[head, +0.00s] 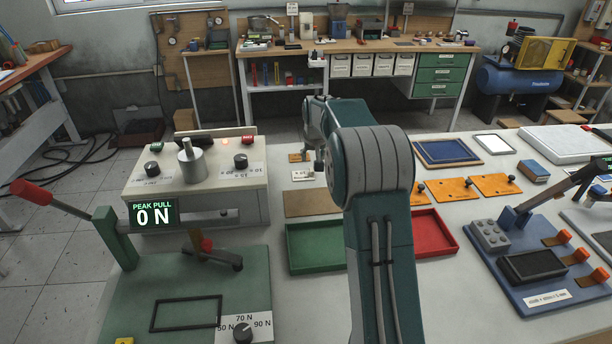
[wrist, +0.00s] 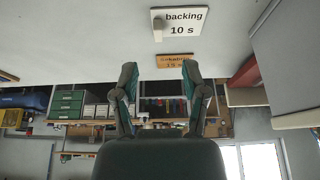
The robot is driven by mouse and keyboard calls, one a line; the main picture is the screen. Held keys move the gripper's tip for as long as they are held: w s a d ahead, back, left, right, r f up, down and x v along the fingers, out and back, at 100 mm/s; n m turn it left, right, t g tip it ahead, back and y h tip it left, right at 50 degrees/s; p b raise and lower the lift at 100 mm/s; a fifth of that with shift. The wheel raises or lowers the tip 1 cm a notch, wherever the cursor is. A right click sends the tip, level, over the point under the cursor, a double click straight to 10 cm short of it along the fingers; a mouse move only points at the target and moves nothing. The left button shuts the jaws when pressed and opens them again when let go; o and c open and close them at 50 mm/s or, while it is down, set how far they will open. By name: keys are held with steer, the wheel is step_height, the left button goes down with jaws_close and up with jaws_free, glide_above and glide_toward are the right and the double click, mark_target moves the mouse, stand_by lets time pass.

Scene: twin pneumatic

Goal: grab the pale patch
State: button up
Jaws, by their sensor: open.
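I cannot clearly pick out the pale patch in either view. A white plate marked "backing 10 s" (wrist: 178,22) lies beyond my gripper in the wrist view, with a small pale piece at its left edge. It also shows in the head view (head: 303,176). An orange plate (wrist: 178,66) with an unclear label lies beside it, close to my fingertips in the picture. My gripper (wrist: 159,67) is open, with nothing between its two fingers. In the head view my gripper is mostly hidden behind my arm.
A green tray (head: 300,268) and a red tray (head: 452,243) flank my arm on the bench. A grey box with knobs (head: 245,190) stands left. A blue fixture (head: 550,303) stands right. Orange plates (head: 450,190) and a dark blue framed tray (head: 446,152) lie behind.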

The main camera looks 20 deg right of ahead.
mark_target(312, 170)
steer(key=x, duration=0.8)
steer(key=shift+w+d+f, duration=0.2)
steer(key=shift+w, duration=0.05)
jaws_close()
